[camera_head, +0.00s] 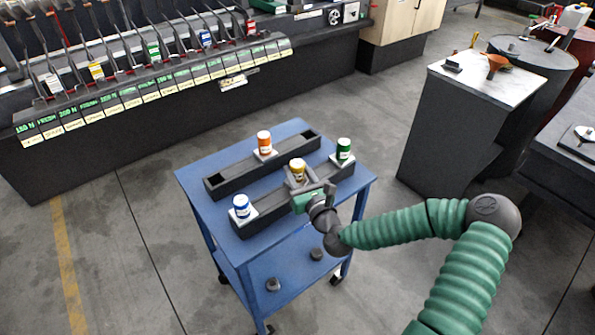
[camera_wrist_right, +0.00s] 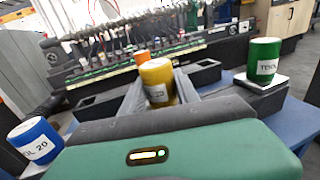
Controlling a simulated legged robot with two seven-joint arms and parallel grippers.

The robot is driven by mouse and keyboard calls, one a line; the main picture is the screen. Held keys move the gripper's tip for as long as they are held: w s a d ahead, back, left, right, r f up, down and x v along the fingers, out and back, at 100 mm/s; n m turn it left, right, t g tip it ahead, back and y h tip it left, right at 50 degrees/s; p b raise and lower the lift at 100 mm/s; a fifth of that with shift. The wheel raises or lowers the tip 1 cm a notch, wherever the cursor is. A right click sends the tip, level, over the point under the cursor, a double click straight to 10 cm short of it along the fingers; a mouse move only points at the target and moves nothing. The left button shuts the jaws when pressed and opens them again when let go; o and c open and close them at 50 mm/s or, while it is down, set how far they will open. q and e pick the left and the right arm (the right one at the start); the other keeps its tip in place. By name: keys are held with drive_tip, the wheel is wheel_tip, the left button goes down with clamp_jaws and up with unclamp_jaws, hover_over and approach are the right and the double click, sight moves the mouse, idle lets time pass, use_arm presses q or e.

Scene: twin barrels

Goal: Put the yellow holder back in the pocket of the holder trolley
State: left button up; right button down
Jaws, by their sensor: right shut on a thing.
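The yellow holder (camera_head: 298,168) is upright over the middle of the front dark rack (camera_head: 270,209) on the blue holder trolley (camera_head: 190,170). My right gripper (camera_head: 297,182) is shut on it. In the right wrist view the yellow holder (camera_wrist_right: 157,84) stands between the two grey fingers, its label partly hidden. The pocket under it is hidden by the holder and gripper, so I cannot tell whether it is seated or held just above. My left gripper is not in view.
The blue holder (camera_head: 241,207) sits to the left and the green holder (camera_head: 343,149) to the right on the front rack. The orange holder (camera_head: 264,143) stands in the rear rack (camera_head: 225,180), between dark openings. A dark cabinet (camera_head: 445,130) stands to the right.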

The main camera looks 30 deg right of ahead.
sight(300, 181)
drive_tip(key=shift+f+b, duration=0.6)
drive_tip(key=shift+f, duration=0.25)
drive_tip(key=c, duration=0.8)
unclamp_jaws()
drive_tip(key=shift+s+f, duration=0.15)
drive_tip(key=s, duration=0.2)
drive_tip(key=s+a, duration=0.1)
drive_tip(key=s, duration=0.4)
drive_tip(key=shift+s+a, duration=0.15)
drive_tip(key=s+p, duration=0.3)
drive_tip(key=s+a+p, duration=0.1)
drive_tip(key=s+p, duration=0.5)
drive_tip(key=p, duration=0.1)
drive_tip(key=shift+a, duration=0.35)
